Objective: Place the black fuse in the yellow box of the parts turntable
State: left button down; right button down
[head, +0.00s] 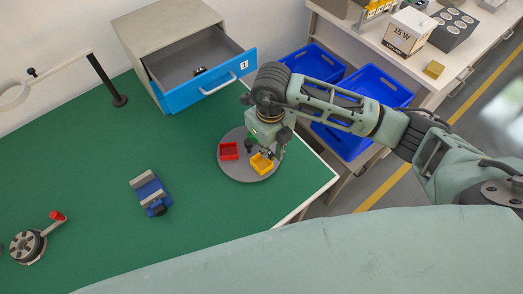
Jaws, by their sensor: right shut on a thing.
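The round grey parts turntable (229,170) stands on the green table near its right corner. It carries a red box (228,151) on the left and a yellow box (261,164) at the right front. My right gripper (269,153) points down right at the yellow box, from behind and above it. It is shut on a small dark thing, seemingly the black fuse, which the fingers mostly hide. I cannot tell whether the fuse touches the box. The gripper also covers the back right of the turntable. My left gripper is out of view.
An open drawer (223,84) with a blue front marked 1 holds a small dark item (200,71). A blue vise-like fixture (151,192), a red-knobbed crank (36,240) and a ring stand (106,78) stand on the table. Blue crates (372,88) lie beyond its right edge.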

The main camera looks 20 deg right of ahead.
jog(key=shift+w+a+f, duration=0.7)
jog(key=shift+a, duration=0.1)
notch_tip(320, 180, down, 4)
jog(key=shift+r+p, duration=0.1)
jog(key=shift+p, duration=0.95)
jog(key=shift+f+b, duration=0.5)
jog(key=shift+f, duration=0.1)
jog(key=shift+s+f, duration=0.1)
jog(key=shift+s, duration=0.05)
jog(key=shift+s, duration=0.1)
